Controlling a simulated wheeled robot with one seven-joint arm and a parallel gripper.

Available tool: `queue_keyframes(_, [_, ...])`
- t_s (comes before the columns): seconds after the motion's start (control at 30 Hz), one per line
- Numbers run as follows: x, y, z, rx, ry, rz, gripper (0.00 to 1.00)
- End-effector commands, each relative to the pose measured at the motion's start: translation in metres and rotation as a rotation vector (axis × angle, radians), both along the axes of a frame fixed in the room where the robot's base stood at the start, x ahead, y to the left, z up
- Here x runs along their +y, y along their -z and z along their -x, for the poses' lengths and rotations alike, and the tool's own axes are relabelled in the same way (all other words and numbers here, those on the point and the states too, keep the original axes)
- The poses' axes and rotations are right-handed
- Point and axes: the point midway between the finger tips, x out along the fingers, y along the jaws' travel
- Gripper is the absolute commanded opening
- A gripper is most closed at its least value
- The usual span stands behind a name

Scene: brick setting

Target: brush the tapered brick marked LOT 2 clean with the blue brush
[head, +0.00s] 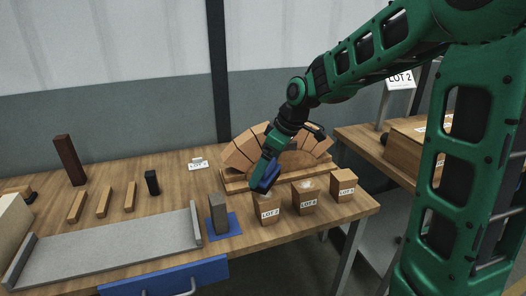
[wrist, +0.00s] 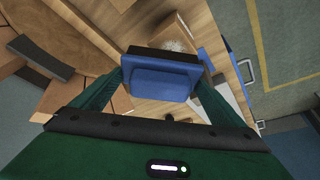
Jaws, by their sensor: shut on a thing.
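My gripper (head: 268,168) is shut on the blue brush (head: 264,179), seen between both fingers in the wrist view (wrist: 162,80). In the head view the brush overlaps the upper edge of the tapered brick marked LOT 2 (head: 268,211), front left of three labelled bricks. I cannot tell whether brush and brick touch. In the wrist view a brick with a pale, dusty patch (wrist: 177,34) shows just beyond the brush, partly hidden by it. The brush's underside is hidden.
Two more labelled bricks stand to the right, the middle one (head: 306,201) pale on top and the far one (head: 343,188). A brick arch (head: 240,152) stands behind.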

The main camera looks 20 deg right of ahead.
Motion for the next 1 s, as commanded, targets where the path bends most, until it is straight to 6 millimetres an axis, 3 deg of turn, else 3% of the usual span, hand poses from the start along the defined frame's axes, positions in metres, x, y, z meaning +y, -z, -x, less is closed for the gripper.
queue_keyframes(0.6, [0.011,-0.051,0.0,0.002,-0.015,0.0,0.65])
queue_keyframes(1.0, [0.011,-0.054,0.0,0.002,-0.015,0.0,0.65])
